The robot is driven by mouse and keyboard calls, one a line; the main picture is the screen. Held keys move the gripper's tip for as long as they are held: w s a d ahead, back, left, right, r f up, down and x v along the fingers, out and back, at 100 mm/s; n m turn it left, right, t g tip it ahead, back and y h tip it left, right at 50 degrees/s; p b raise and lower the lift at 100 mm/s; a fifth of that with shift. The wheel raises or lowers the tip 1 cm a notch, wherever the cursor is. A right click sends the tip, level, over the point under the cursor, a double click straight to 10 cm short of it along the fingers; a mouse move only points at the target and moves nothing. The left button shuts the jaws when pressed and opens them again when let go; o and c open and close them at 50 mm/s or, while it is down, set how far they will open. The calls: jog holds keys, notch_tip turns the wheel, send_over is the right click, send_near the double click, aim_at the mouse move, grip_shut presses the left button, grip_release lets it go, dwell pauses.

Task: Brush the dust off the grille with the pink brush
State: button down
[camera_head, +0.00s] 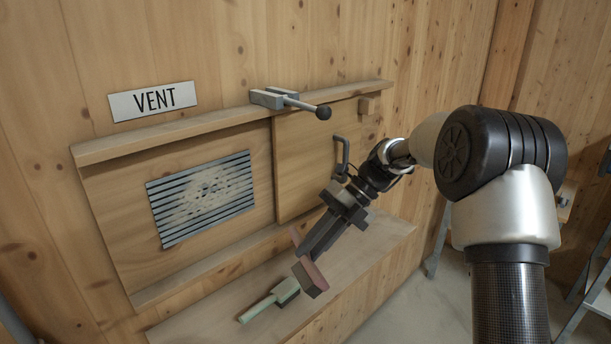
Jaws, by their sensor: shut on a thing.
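The grille (177,228) is a slatted panel on the wooden wall, left of centre. A pale, speckled patch of dust (208,188) covers its middle. My gripper (304,254) points down and left, to the right of the grille and apart from it. It is shut on the pink brush (311,278). The fingers hide the part between.
A green-handled brush (259,309) lies on the wooden ledge (203,321), just below the pink brush. A sliding wooden panel with a dark handle (341,152) is right of the grille. A grey latch with a black knob (323,112) juts from the upper rail. A VENT sign (153,101) hangs above.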

jog(key=w+r+m+t+y, duration=0.1)
jog(key=r+m+t, duration=0.1)
jog(key=m, duration=0.1)
jog(key=w+a+r+m+t+y, duration=0.1)
jog(key=r+m+t+y, duration=0.1)
jog(key=t, duration=0.1)
jog(key=w+a+r+m+t+y+p, duration=0.1)
jog(key=r+m+t, duration=0.1)
jog(key=m, duration=0.1)
jog(key=shift+r+m, duration=0.3)
jog(key=shift+w+a+r+m+t, duration=0.8)
jog(key=shift+w+r+m+t, duration=0.15)
jog(key=shift+w+r+t, duration=0.3)
jog(key=shift+w+a+r+m+t, duration=0.75)
jog(key=shift+w+r+m+t, duration=0.2)
jog(key=shift+w+t, duration=0.5)
jog(key=shift+w+a+r+m+t, duration=0.85)
jog(key=shift+w+r+t, duration=0.35)
jog(key=shift+w+t, duration=0.15)
jog(key=shift+x, duration=0.95)
jog(key=shift+r, duration=0.1)
